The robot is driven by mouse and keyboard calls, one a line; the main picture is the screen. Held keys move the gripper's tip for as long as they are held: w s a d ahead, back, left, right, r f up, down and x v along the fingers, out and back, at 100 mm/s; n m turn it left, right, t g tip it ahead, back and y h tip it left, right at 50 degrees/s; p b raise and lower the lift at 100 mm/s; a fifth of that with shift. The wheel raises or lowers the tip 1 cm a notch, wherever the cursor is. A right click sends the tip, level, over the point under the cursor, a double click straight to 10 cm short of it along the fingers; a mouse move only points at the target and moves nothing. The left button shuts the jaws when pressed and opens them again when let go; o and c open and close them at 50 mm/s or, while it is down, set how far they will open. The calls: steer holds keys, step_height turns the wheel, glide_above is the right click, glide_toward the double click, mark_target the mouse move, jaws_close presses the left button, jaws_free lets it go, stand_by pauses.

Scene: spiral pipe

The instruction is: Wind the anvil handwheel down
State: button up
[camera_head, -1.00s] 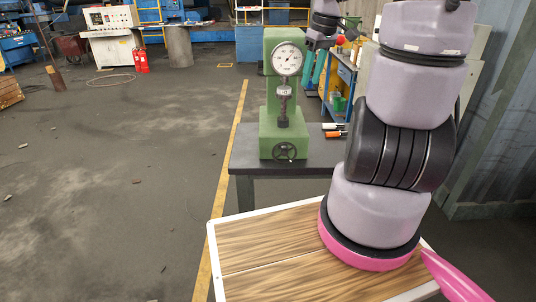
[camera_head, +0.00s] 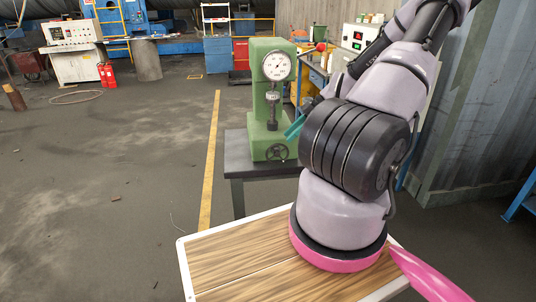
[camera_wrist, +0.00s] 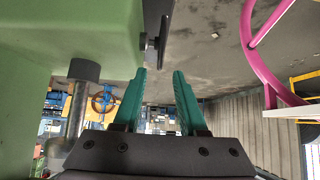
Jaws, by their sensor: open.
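The green tester (camera_head: 255,80) with its round dial stands on a dark table. Its dark spoked handwheel (camera_head: 277,153) is low on the front of the base. The anvil (camera_head: 272,123) sits above the base, under the dial head. My gripper (camera_head: 291,131) has teal fingers beside the tester's right side, just above and right of the handwheel. In the wrist view my gripper (camera_wrist: 160,72) is open, with nothing between its fingers. A dark edge-on plate there, probably the handwheel (camera_wrist: 154,35), is just beyond the left fingertip; contact cannot be told.
The dark table (camera_head: 240,165) has a bare front left corner. A blue workbench (camera_head: 310,75) and a control box (camera_head: 357,38) stand behind on the right. A grey wall panel (camera_head: 480,130) is at far right. The floor to the left is mostly clear.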

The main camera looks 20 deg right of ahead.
mark_target(271, 152)
steer(key=x, duration=1)
steer(key=shift+a+f, duration=0.1)
steer(key=shift+a, duration=0.05)
steer(key=shift+c, duration=0.3)
steer(key=shift+w, duration=0.1)
jaws_close()
